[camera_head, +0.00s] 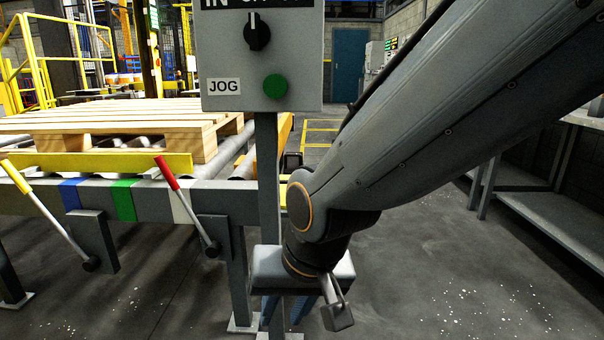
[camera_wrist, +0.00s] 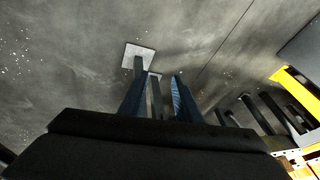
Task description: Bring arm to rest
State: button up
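My arm reaches down from the upper right in the head view, and my gripper (camera_head: 287,308) points at the floor in front of the control box post. Its two blue fingers are partly hidden under the grey gripper body. In the wrist view my gripper (camera_wrist: 158,98) shows two blue fingers set apart, with no held object between them. A grey post with a pale foot plate (camera_wrist: 138,54) shows beyond and between the fingers; I cannot tell how near it is.
A grey control box (camera_head: 262,60) with a black knob and green button stands on a post (camera_head: 267,180). A conveyor on the left carries a wooden pallet (camera_head: 110,125); red-handled (camera_head: 166,172) and yellow-handled (camera_head: 15,176) levers stand on its front. Floor at right is clear before a grey bench (camera_head: 555,215).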

jog(key=s+d+n+g+h, duration=0.15)
jog(key=s+n+g, duration=0.3)
jog(key=s, duration=0.55)
jog(key=d+r+m+p, duration=0.2)
jog(key=d+r+p, duration=0.5)
jog(key=p, duration=0.5)
jog(key=d+r+m+h+p, duration=0.1)
jog(key=d+r+m+p, duration=0.1)
jog(key=d+r+p, duration=0.5)
jog(key=d+r+m+t+p, duration=0.1)
jog(key=d+r+p, duration=0.5)
jog(key=r+p, duration=0.9)
jog(key=m+p, duration=0.1)
jog(key=p, duration=0.2)
jog(key=shift+d, duration=0.4)
jog(key=shift+o, duration=0.2)
jog(key=shift+d+m, duration=0.1)
jog(key=shift+m, duration=0.25)
